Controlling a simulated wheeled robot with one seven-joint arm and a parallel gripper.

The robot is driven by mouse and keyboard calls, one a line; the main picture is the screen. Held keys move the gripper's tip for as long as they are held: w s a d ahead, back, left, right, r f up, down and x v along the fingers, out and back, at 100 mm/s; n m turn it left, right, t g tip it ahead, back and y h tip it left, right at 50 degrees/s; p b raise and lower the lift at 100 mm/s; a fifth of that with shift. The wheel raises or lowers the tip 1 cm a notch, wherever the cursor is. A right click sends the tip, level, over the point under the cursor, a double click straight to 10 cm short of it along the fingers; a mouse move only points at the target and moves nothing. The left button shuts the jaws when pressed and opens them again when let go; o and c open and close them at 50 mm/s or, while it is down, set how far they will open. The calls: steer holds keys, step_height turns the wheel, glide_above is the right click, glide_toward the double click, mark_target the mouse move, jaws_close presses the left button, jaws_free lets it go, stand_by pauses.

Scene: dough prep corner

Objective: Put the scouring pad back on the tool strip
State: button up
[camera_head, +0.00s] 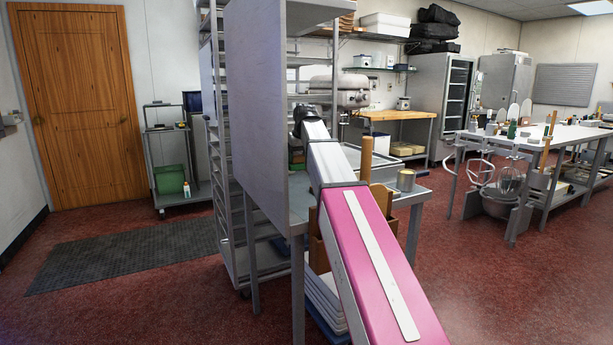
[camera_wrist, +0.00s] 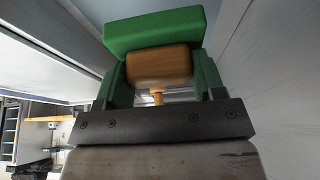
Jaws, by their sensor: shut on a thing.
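The scouring pad (camera_wrist: 152,32) looks like a bright green block with a brown, wood-coloured grip under it. It fills the upper middle of the wrist view. My gripper (camera_wrist: 160,72) is shut on the brown grip, with a green finger on each side. In the head view my arm reaches away past the right side of a tall grey panel, and my gripper end is small and mostly hidden behind the arm. I cannot make out the tool strip in either view.
The tall grey panel (camera_head: 262,95) stands close to my arm's left. A rack (camera_head: 221,150) stands behind the panel. Open red floor lies right.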

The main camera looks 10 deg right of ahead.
steer(key=w+d+f, duration=0.1)
steer(key=w, duration=0.1)
steer(key=w+d+f, duration=0.3)
steer(key=w, duration=0.1)
steer(key=shift+d+f, duration=0.25)
steer(key=shift+s+f, duration=0.1)
steer(key=shift+f, duration=1.9)
steer(key=shift+f, duration=0.1)
steer(key=o, duration=1)
steer(key=v, duration=1.2)
